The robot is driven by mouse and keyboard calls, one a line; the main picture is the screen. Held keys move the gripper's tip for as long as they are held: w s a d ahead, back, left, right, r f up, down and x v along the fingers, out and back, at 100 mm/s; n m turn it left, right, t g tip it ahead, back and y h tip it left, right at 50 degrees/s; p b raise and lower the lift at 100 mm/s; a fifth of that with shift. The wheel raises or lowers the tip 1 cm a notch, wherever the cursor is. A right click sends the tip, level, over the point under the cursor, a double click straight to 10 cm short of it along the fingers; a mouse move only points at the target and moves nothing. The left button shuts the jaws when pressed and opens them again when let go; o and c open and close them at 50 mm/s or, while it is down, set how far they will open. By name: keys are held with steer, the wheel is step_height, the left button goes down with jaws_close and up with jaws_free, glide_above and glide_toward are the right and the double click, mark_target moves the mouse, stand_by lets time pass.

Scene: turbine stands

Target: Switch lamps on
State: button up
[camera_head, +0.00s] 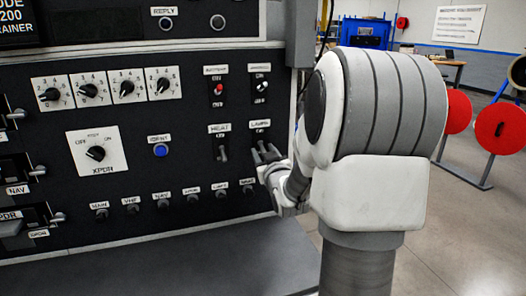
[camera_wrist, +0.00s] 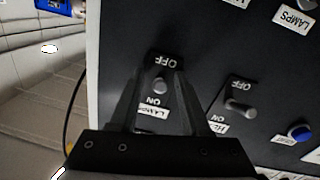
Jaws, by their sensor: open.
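The lamps switch shows in the wrist view (camera_wrist: 160,86) as a grey toggle between an OFF mark and an ON mark. The LAMPS label (camera_head: 260,124) is above it on the panel; the wrist view shows the lettering upside down. My gripper (camera_head: 264,153) is at this switch, low on the panel's right side. In the wrist view its dark fingers (camera_wrist: 155,82) stand apart, one on each side of the toggle. I cannot tell whether they touch it, or which way the toggle is set. In the head view the fingers largely hide it.
The HEAT switch (camera_head: 223,150) is close on the left. A row of small knobs (camera_head: 163,202) runs below. Two switches (camera_head: 217,90) sit higher, and a blue button (camera_head: 160,150) is farther left. Beyond the panel's right edge is open floor with red reels (camera_head: 503,129).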

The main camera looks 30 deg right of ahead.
jaws_close()
